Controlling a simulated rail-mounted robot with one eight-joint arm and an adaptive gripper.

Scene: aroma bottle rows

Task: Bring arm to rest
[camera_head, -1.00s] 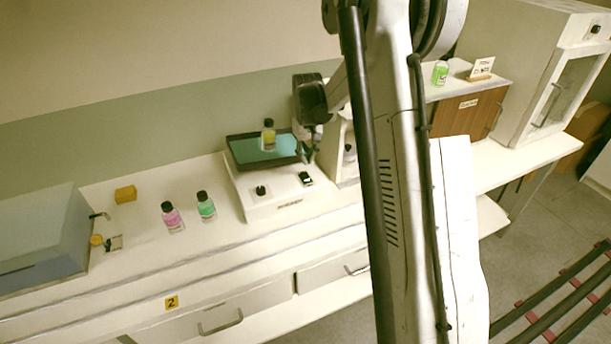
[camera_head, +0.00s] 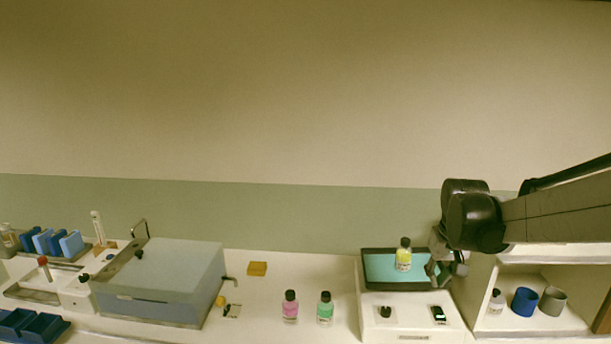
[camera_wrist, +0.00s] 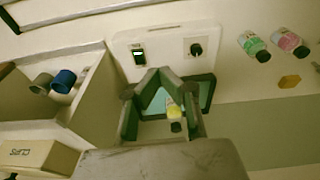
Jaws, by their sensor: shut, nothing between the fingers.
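My gripper (camera_head: 436,278) is shut and empty, pointing down just right of the yellow bottle at the right part of the teal-topped device. In the wrist view my gripper (camera_wrist: 154,72) has its fingertips together over the near edge of that device. The yellow bottle (camera_head: 403,257) stands upright on the teal plate (camera_head: 379,270); it also shows in the wrist view (camera_wrist: 173,111), between the finger linkages. My arm reaches in from the right in the head view.
A pink bottle (camera_head: 290,308) and a green bottle (camera_head: 325,309) stand left of the device. An open cabinet (camera_head: 520,276) with a blue cup (camera_head: 524,301), a grey cup (camera_head: 553,300) and a small bottle (camera_head: 495,301) is at right. A grey-lidded box (camera_head: 165,282) is at left.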

